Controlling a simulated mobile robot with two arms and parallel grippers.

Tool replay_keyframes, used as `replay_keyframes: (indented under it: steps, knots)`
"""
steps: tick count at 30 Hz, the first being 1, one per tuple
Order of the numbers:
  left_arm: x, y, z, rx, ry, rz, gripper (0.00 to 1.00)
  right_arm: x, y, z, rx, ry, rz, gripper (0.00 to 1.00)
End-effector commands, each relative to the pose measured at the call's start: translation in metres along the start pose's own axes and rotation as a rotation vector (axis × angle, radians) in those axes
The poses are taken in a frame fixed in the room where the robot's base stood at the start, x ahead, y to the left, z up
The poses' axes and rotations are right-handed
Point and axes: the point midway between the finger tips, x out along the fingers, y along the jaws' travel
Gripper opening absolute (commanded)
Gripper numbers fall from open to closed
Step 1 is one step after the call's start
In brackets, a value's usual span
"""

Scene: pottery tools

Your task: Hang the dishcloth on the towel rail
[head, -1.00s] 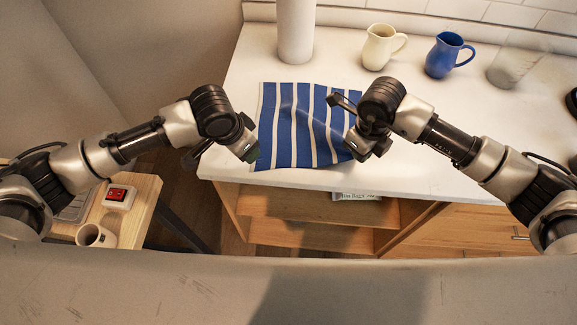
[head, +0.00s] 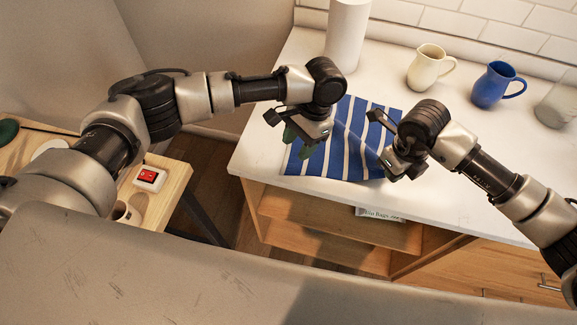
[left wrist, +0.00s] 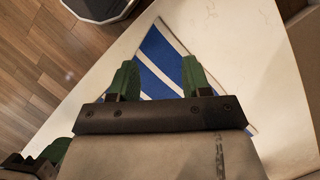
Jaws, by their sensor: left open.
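The dishcloth (head: 345,140), blue with white stripes, lies spread on the white counter near its front edge. It also shows in the left wrist view (left wrist: 158,62), below and between the fingers. My left gripper (head: 298,143), with green fingers, is over the cloth's left part. In the left wrist view my left gripper (left wrist: 160,78) is open, and I see nothing held in it. My right gripper (head: 385,145) is at the cloth's right edge; its fingers are too unclear to tell their opening or any contact. No towel rail shows.
Below is an open wooden shelf (head: 330,222). A side table with a red switch (head: 149,177) stands left.

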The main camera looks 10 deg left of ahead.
Motion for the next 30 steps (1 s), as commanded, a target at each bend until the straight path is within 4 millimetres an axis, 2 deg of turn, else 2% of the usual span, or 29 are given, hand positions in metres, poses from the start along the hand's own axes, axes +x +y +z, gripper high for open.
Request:
replay_keyframes:
  steps: [6, 12, 27, 30]
  knots:
    - [0.033, 0.0, 0.0, -0.001, -0.001, 0.001, 0.48, 0.0, 0.0, 0.0, 0.0, 0.0, 0.0, 0.0]
    - [0.05, 0.0, 0.0, -0.001, 0.001, 0.0, 0.48, 0.0, 0.0, 0.0, 0.0, 0.0, 0.0, 0.0]
    - [0.058, 0.0, 0.0, 0.0, 0.002, 0.0, 0.48, 0.0, 0.0, 0.0, 0.0, 0.0, 0.0, 0.0]
    - [0.058, 0.0, 0.0, 0.0, 0.001, 0.0, 0.41, 0.0, 0.0, 0.0, 0.0, 0.0, 0.0, 0.0]
